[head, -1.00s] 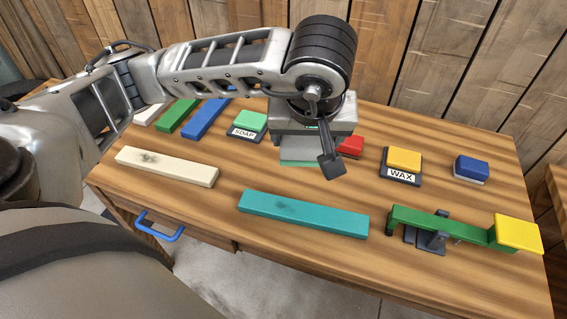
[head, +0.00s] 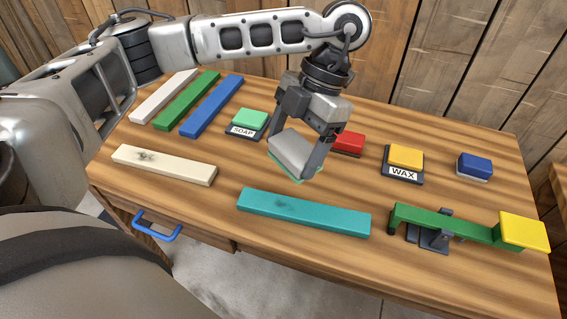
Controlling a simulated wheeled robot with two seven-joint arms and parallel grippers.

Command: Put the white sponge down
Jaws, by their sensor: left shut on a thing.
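The white sponge (head: 292,150) is between the fingers of my left gripper (head: 293,161), which is shut on it. The fingers point down toward the table, and the sponge looks slightly tilted. A thin green patch (head: 312,181) lies under the sponge, and only its edge shows. I cannot tell whether the sponge touches it or hangs just above. My right gripper is not in view.
On the wooden table (head: 200,225) a SOAP block (head: 251,120) is left of my gripper and a red block (head: 348,141) close to its right. A WAX block (head: 405,156) and blue block (head: 474,165) stand further right. A teal bar (head: 305,212) lies in front.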

